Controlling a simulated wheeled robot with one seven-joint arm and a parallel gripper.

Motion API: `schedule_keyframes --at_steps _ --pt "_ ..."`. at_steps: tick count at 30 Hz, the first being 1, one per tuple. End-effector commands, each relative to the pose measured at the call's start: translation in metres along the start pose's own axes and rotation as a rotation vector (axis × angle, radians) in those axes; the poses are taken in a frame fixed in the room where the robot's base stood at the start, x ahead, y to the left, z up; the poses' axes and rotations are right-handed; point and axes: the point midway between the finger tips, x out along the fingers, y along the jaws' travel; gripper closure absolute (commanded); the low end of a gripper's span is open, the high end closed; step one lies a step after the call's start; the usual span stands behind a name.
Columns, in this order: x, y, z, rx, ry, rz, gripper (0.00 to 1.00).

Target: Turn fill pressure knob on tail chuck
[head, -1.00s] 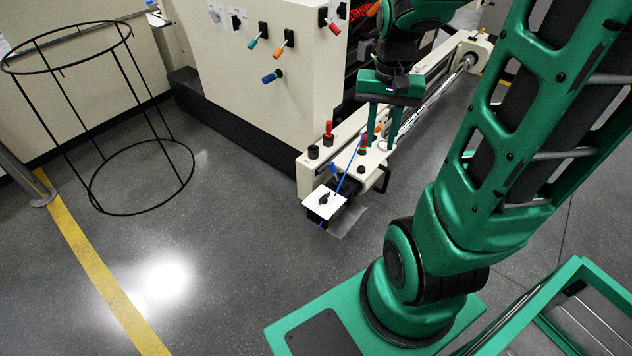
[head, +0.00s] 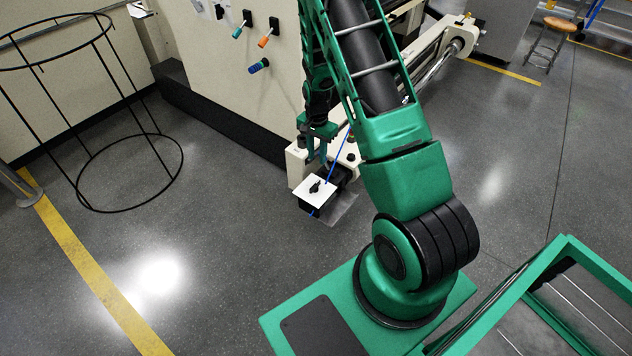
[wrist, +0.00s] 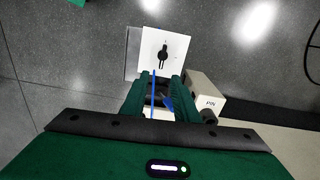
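The knob (head: 314,187) is small and black, on a square white plate (head: 306,197) at the near end of the cream machine rail. In the wrist view the knob (wrist: 163,51) stands clear on its plate (wrist: 150,40), ahead of the fingertips. My gripper (head: 317,157) points down just behind the plate, apart from the knob. In the wrist view my gripper (wrist: 158,84) has its two green fingers apart, with dark parts and a blue cable showing through the gap. I cannot tell whether the fingers touch anything below.
The blue cable (wrist: 153,90) runs up to the plate. A cream block marked PIN (wrist: 206,92) sits right of the fingers. The cream machine (head: 225,70) stands behind, with coloured handles. A black wire frame (head: 80,170) stands at left. Floor before the plate is clear.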

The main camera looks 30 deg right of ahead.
Motion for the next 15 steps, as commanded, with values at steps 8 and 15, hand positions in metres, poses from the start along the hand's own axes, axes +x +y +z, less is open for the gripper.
schedule_keyframes --at_steps 8,15 --pt "0.047 -0.01 0.001 0.049 -0.01 -0.005 0.73" --pt "0.072 -0.009 0.002 0.05 -0.011 -0.002 0.73"
